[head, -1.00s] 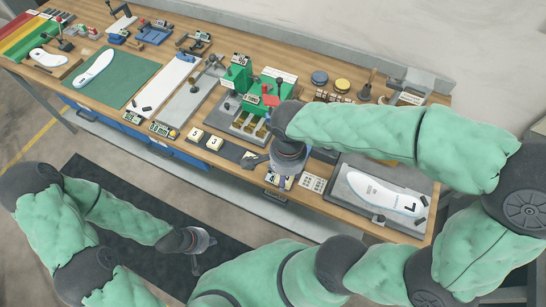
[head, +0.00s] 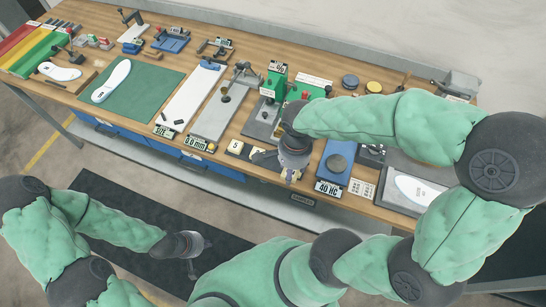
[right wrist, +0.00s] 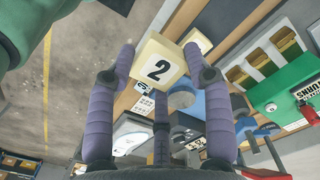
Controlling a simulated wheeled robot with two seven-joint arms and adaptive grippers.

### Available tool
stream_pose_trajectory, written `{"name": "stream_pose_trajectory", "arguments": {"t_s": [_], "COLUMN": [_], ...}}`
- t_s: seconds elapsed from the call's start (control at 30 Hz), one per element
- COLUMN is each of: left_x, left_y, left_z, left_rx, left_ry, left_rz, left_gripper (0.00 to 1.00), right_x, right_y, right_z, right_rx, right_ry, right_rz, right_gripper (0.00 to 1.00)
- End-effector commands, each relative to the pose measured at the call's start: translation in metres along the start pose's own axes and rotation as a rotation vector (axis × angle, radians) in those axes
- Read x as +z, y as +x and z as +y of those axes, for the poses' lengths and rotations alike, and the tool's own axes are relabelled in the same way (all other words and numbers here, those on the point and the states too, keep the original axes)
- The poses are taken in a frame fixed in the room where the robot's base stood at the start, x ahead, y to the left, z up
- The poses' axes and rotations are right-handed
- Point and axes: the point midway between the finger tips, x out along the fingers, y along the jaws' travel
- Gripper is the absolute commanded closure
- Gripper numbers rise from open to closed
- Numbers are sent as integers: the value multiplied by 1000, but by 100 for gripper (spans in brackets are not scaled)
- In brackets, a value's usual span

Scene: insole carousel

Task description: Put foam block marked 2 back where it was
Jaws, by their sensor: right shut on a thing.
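The foam block marked 2 (right wrist: 160,68) is pale cream with a black 2 on its face. In the right wrist view it sits between the purple fingers of my right gripper (right wrist: 158,62), which is shut on it. In the head view my right gripper (head: 290,174) is over the front edge of the bench, and the block is mostly hidden there. A cream block marked 5 (head: 235,147) lies on the bench left of the gripper, with another cream block (head: 249,153) beside it. My left gripper (head: 193,266) hangs over the floor, apart from everything; its finger opening is too small to judge.
A blue device (head: 337,160) with a 40 HC sign (head: 328,188) stands just right of my right gripper. Green fixtures (head: 303,90) stand behind it. A grey plate with a white insole (head: 415,190) lies farther right. A green mat (head: 135,85) lies at left.

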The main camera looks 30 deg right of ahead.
Motion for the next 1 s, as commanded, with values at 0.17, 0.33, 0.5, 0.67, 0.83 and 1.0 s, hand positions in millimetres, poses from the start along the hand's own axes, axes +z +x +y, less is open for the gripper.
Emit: {"name": "stream_pose_trajectory", "arguments": {"t_s": [0.17, 0.33, 0.5, 0.67, 0.83, 1.0], "left_x": [0, -1, -1, -1, -1, -2], "left_y": [8, 13, 22, 25, 26, 31], "left_z": [-3, -5, -8, -9, -9, -11], "left_rx": [0, 0, 0, 0, 0, 0], "left_ry": [0, 0, 0, 0, 0, 0], "left_rz": [0, 0, 1, 1, 1, 1], "left_gripper": [100, 100, 100, 100, 100, 100], "right_x": [-15, -29, -40, -47, -49, -51], "right_y": [18, 31, 61, 77, 82, 100], "right_z": [-30, -58, -79, -92, -97, -100], "right_rx": [4, 4, 5, 2, 1, 3], "right_ry": [0, -1, 0, -1, -1, 0], "right_rz": [-1, 0, -1, 0, 0, -1], "right_gripper": [64, 64, 64, 64, 64, 64]}}
